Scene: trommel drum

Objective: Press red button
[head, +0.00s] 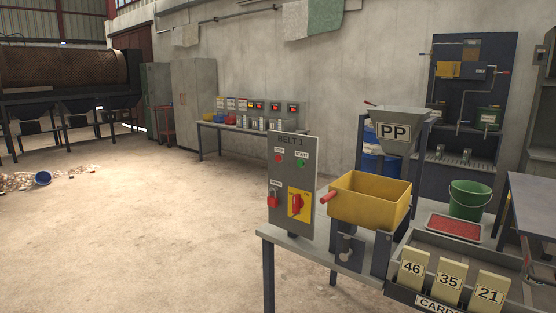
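A grey upright control panel (291,182) labelled "BELT 1" stands at the left end of a table in the head view. A small round red button (278,158) sits at its upper left under a label that seems to read "STOP". A green button (301,163) is to its right under a "START" label. Lower on the panel are a padlock with a red body (273,202) and a red rotary switch on a yellow plate (297,204). Neither of my grippers shows in the head view, and nothing covers the panel's face.
A yellow bin (369,199) with a red handle stands right of the panel. Behind are a "PP" hopper (395,124), a green bucket (469,199) and a red-filled tray (454,228). Numbered cards (449,282) stand in front. The floor (160,240) left of the table is clear.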

